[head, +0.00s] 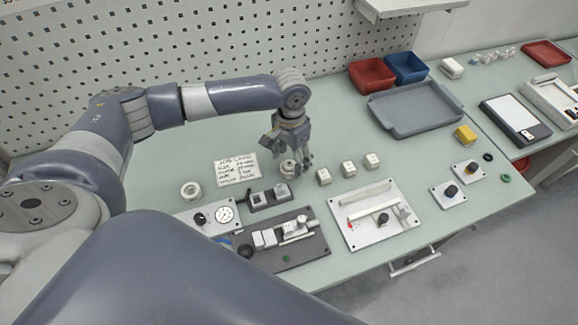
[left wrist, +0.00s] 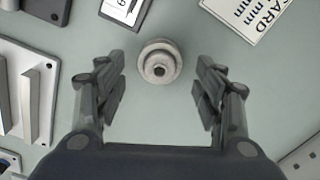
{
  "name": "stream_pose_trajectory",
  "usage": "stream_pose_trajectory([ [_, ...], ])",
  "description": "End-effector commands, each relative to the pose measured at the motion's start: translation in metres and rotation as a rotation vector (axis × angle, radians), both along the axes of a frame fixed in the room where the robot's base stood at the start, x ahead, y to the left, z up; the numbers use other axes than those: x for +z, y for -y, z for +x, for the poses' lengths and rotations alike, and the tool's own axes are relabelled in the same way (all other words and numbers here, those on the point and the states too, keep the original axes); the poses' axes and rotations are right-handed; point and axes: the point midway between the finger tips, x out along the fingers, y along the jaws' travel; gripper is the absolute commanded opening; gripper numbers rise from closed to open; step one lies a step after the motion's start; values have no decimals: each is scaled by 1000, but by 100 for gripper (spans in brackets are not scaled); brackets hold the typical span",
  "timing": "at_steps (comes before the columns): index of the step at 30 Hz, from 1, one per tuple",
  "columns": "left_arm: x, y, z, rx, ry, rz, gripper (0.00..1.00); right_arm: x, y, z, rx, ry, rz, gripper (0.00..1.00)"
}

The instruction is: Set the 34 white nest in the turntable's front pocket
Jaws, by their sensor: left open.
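My left gripper (head: 291,160) points down over the table in the head view, its fingers around or just above a small round whitish part (head: 288,169). In the left wrist view the gripper (left wrist: 160,88) is open, and the round stepped part (left wrist: 159,62) with a central hole lies between and slightly beyond its fingertips, with a gap on both sides. I cannot read a 34 on it. My right gripper is not in view.
A lettered card (head: 236,169) lies left of the gripper. Several white blocks, including one block (head: 324,176), stand to its right. A dark fixture plate (head: 300,254) and a white fixture plate (head: 352,233) lie in front. A grey tray (head: 416,108) is behind right.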

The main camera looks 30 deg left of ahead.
Motion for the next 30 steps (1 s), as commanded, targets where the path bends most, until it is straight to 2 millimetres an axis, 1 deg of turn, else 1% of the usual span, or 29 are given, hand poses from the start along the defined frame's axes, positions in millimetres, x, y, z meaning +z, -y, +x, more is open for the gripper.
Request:
stream_pose_trajectory([
  [1, -6, 0, 0, 0, -2, 0, 63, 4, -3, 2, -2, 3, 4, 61],
  [3, -14, 0, 0, 0, 0, 0, 63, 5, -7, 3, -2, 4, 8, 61],
  [5, -18, 0, 0, -1, 0, 1, 63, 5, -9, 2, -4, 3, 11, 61],
  [12, -20, 0, 0, -1, 2, -1, 63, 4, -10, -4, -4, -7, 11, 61],
  [13, -20, 0, 0, -1, 2, -1, 58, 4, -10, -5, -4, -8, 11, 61],
  [14, -20, 0, 0, -1, 2, -1, 52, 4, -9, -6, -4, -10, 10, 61],
  [15, -20, 0, 0, -1, 2, -1, 43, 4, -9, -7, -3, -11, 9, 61],
  [17, -20, 0, 0, -1, 2, -1, 29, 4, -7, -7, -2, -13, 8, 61],
  [18, -20, 0, 0, -1, 2, -1, 20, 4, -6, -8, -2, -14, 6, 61],
  [19, -20, 0, 0, -1, 2, -1, 17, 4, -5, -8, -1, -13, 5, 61],
  [27, -20, 0, 0, 0, 2, -1, 17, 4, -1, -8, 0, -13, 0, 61],
  [30, -15, 0, 1, 0, 3, -1, 17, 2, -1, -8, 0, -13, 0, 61],
])
